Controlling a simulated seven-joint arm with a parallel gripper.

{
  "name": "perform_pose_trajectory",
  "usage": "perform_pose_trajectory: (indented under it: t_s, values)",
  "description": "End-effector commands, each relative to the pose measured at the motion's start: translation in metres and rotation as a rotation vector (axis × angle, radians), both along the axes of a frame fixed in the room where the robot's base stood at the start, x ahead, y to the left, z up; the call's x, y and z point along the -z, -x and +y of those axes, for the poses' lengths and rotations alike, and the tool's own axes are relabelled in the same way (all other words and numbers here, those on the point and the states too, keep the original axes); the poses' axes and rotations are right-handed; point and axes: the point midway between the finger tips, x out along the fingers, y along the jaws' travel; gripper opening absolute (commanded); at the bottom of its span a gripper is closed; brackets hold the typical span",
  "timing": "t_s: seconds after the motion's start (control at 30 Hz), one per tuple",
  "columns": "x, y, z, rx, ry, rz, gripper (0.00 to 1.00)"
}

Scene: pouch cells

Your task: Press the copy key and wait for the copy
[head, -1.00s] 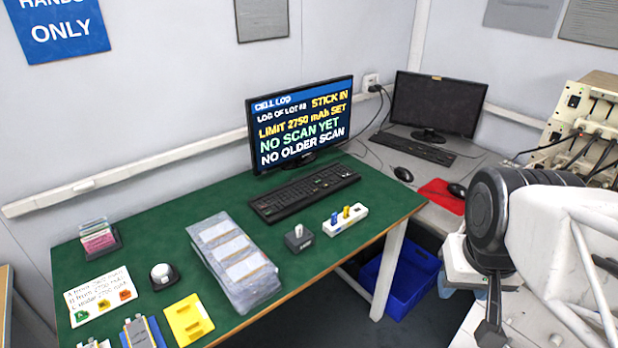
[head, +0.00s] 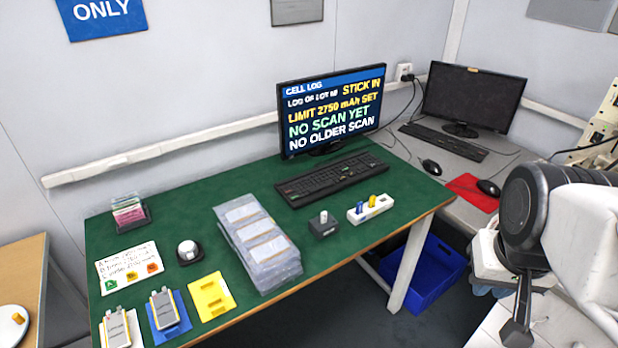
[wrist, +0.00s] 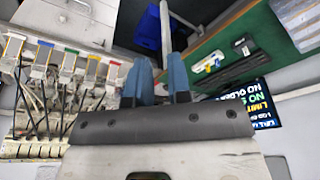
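The monitor (head: 330,112) on the green desk reads CELL LOG, STICK IN, LIMIT 2750 mAh SET, NO SCAN YET and NO OLDER SCAN. The black keyboard (head: 332,179) lies in front of it; I cannot make out a key marked copy. A small dark block (head: 323,228) with a light stick upright in it stands in front of the keyboard. My gripper's blue fingers (wrist: 160,86) show in the wrist view, apart with nothing between them. They are well away from the keyboard, off the desk's right side. In the head view my arm is at the right edge.
A white holder (head: 384,206) has a blue and a yellow stick. Clear bagged packs (head: 257,245), a round button-like device (head: 188,252), a yellow tray (head: 211,297) and pouch cells (head: 163,308) fill the desk's left and front. A second, dark monitor (head: 473,98) stands at right.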

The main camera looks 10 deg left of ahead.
Motion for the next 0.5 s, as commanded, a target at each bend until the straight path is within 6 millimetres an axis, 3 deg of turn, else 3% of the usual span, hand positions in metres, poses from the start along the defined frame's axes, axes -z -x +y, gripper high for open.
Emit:
perform_pose_trajectory:
  t_s: [0.03,0.1,0.5]
  values:
    - [0.0,0.0,0.0,0.0,0.0,0.0,0.1]
    - [0.0,0.0,0.0,0.0,0.0,0.0,0.0]
    - [0.0,0.0,0.0,0.0,0.0,0.0,0.0]
